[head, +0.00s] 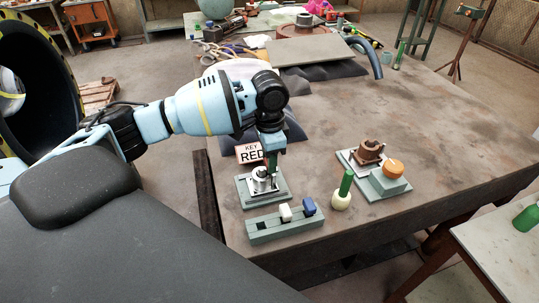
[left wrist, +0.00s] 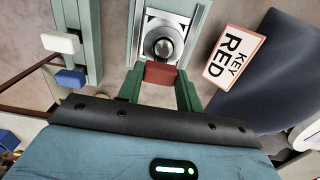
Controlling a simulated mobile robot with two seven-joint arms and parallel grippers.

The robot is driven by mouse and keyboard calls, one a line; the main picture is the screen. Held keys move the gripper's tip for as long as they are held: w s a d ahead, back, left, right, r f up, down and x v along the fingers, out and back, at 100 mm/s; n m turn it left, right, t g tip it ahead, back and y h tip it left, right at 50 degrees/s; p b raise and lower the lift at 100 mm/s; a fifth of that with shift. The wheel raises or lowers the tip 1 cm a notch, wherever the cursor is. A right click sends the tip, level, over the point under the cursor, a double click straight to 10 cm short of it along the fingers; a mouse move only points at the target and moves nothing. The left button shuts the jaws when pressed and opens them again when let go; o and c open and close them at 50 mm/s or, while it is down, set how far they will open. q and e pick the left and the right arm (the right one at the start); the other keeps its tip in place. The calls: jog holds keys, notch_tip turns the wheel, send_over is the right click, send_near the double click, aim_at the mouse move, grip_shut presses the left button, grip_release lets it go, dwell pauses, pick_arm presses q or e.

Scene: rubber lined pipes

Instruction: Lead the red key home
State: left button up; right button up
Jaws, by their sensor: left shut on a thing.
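My left gripper (head: 271,170) reaches down over the table at the steel lock fixture (head: 262,180) on its green base plate. In the left wrist view its green fingers (left wrist: 161,88) are shut on the red key (left wrist: 161,73). The key's red block lies right beside the round metal lock (left wrist: 163,45). I cannot tell whether it touches or enters the lock. A sign reading KEY RED (head: 250,153) stands behind the fixture. A green key rack (head: 285,232) in front holds a white key (head: 285,212) and a blue key (head: 309,206). My right gripper is not in view.
A green-handled tool with a cream base (head: 341,200) stands right of the rack. A plate with a brown fitting (head: 369,152) and an orange knob (head: 393,168) is farther right. Dark padded blocks (head: 318,74) lie behind. The table's right side is clear.

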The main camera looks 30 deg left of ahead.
pick_arm(q)
jog(key=shift+f, duration=0.35)
jog(key=o, duration=1.1)
jog(key=shift+c, duration=0.2)
notch_tip(320, 180, up, 8)
jog(key=shift+f, duration=0.1)
